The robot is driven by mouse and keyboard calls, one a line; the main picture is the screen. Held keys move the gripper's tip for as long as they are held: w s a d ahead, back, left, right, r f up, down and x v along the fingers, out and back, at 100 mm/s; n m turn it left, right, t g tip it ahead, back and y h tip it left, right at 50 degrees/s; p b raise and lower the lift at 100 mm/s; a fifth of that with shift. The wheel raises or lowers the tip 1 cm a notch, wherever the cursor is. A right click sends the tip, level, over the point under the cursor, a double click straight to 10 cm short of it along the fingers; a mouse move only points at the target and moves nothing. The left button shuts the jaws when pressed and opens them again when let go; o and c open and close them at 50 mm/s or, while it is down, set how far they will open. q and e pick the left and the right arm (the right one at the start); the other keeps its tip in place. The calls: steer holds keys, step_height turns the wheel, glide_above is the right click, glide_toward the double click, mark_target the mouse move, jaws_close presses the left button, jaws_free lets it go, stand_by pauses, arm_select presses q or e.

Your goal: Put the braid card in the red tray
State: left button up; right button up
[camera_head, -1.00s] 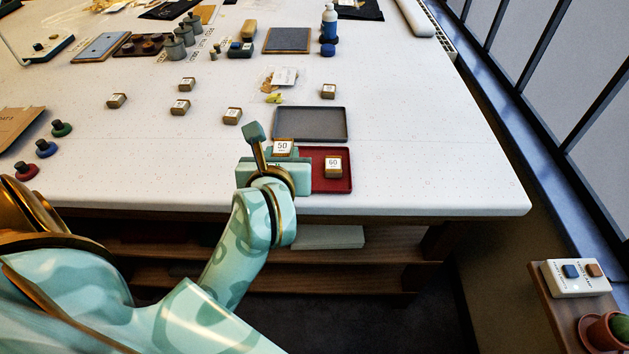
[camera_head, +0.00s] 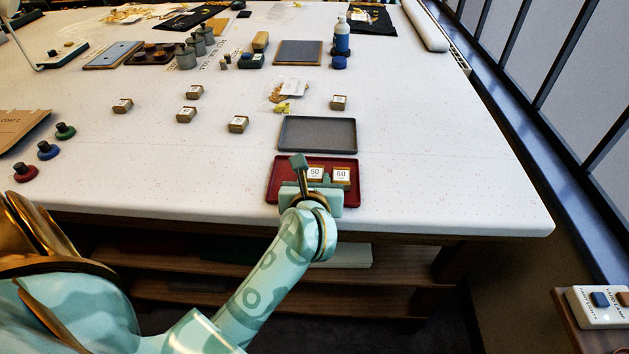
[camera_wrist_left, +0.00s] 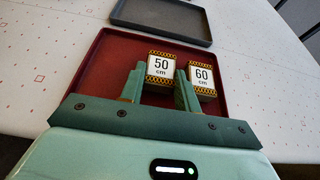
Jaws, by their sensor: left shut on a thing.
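The red tray (camera_head: 280,176) lies near the front edge of the table. A braid card marked 60 cm (camera_head: 341,175) sits in its right part; it also shows in the left wrist view (camera_wrist_left: 203,78). My left gripper (camera_head: 314,184) is over the tray, shut on the braid card marked 50 cm (camera_head: 315,173). In the left wrist view the 50 cm card (camera_wrist_left: 161,67) is between the fingers (camera_wrist_left: 160,88), just left of the 60 cm card. I cannot tell whether its underside touches the tray floor. My right gripper is out of view.
An empty grey tray (camera_head: 318,133) lies just behind the red one. Several other braid cards, one at the left (camera_head: 122,105) and one at the right (camera_head: 338,102), stand farther back. The red tray's left part is bare. The table is clear to the right.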

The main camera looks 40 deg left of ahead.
arm_select(q)
steer(key=shift+f, duration=0.2)
steer(key=o, duration=0.7)
steer(key=shift+r, duration=0.4)
steer(key=p+v, duration=0.5)
steer(key=v, duration=0.7)
steer(key=shift+f, duration=0.1)
